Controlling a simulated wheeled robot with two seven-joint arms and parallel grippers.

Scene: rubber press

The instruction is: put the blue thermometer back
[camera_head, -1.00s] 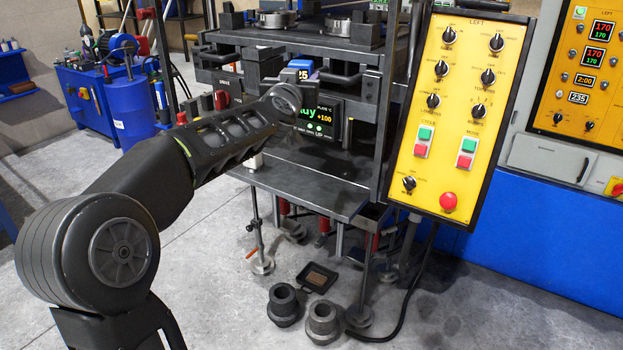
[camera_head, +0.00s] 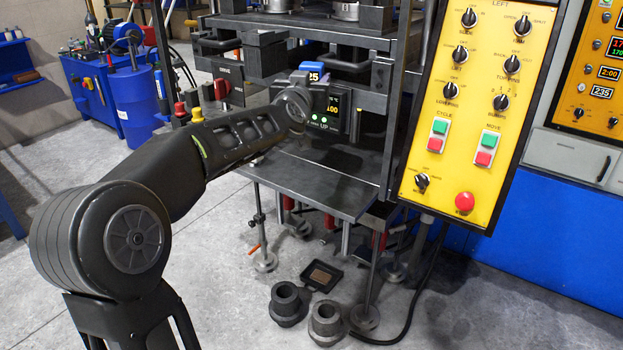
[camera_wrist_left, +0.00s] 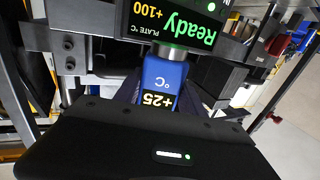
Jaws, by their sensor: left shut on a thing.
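The blue thermometer (camera_head: 313,67) shows at the front of the press in the head view, just above and behind my left wrist. In the left wrist view the blue thermometer (camera_wrist_left: 163,78) appears upside down, reading +25 °C, directly in front of my left gripper (camera_wrist_left: 160,108). My left gripper is shut on it; the fingertips are mostly hidden by the dark gripper body. The black display (camera_wrist_left: 175,28), reading Ready and +100, is close beyond the thermometer. Whether the thermometer touches the press cannot be told. My right gripper is out of view.
The press table (camera_head: 305,190) lies below my left forearm. The yellow control panel (camera_head: 480,110) hangs at the right, and a red knob unit (camera_head: 222,89) sits left of the thermometer. Dark metal cylinders (camera_head: 325,322) and a small tray (camera_head: 322,276) are on the floor.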

